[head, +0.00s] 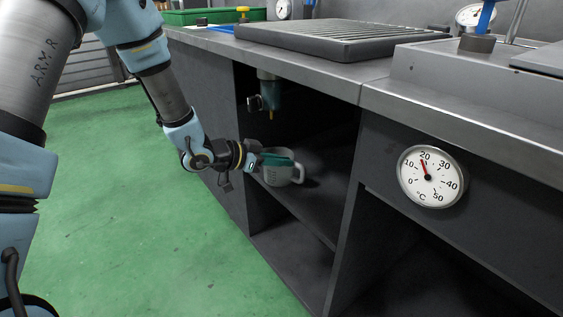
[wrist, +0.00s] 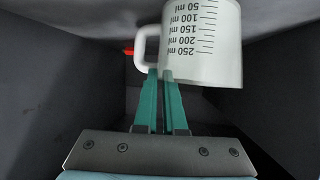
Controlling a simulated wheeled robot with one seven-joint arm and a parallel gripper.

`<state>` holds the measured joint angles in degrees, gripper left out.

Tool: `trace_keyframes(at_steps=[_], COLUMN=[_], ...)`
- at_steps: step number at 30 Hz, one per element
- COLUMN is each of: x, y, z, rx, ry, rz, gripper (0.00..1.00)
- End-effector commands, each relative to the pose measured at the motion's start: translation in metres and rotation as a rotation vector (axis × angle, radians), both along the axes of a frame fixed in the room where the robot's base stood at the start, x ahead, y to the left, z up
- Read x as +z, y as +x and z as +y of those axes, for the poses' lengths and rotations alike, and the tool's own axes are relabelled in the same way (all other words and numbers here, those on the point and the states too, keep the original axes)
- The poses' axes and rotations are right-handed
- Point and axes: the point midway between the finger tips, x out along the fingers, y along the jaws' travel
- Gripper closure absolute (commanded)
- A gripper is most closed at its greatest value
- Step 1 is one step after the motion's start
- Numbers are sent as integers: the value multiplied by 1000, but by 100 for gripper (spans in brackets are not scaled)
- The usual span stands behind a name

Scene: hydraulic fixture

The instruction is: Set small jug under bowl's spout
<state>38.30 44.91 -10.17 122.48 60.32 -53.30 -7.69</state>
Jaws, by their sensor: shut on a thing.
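The small jug (head: 285,173) is pale grey-white with a handle; the wrist view shows it (wrist: 212,45) with dark millilitre marks upside down. My gripper (head: 272,159) is shut on the jug at its handle side, its teal fingers (wrist: 162,74) meeting the handle by the jug's wall. The jug is in the open bay, at or just above the shelf; I cannot tell if it touches. A teal spout (head: 270,91) with a yellow tip hangs under the counter, above the jug and slightly left of it in the head view. The bowl is not clearly seen.
The bay's shelf (head: 318,208) has free room right of the jug. The counter (head: 330,72) overhangs it, and a divider (head: 343,246) bounds it on the right. A dial thermometer (head: 430,176) is on the front panel.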

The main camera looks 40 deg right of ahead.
Motion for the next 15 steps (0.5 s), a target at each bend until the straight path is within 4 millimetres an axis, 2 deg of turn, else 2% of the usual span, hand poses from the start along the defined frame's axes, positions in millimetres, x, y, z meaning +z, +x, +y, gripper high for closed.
trace_keyframes(at_steps=[1, 3, 10, 15], x=[-1, -1, -1, -1], y=[0, 0, 0, 0], z=[0, 0, 0, 0], rx=[0, 0, 0, 0], ry=[0, 0, 0, 0], rz=[0, 0, 0, 0], gripper=[100, 89, 63, 61])
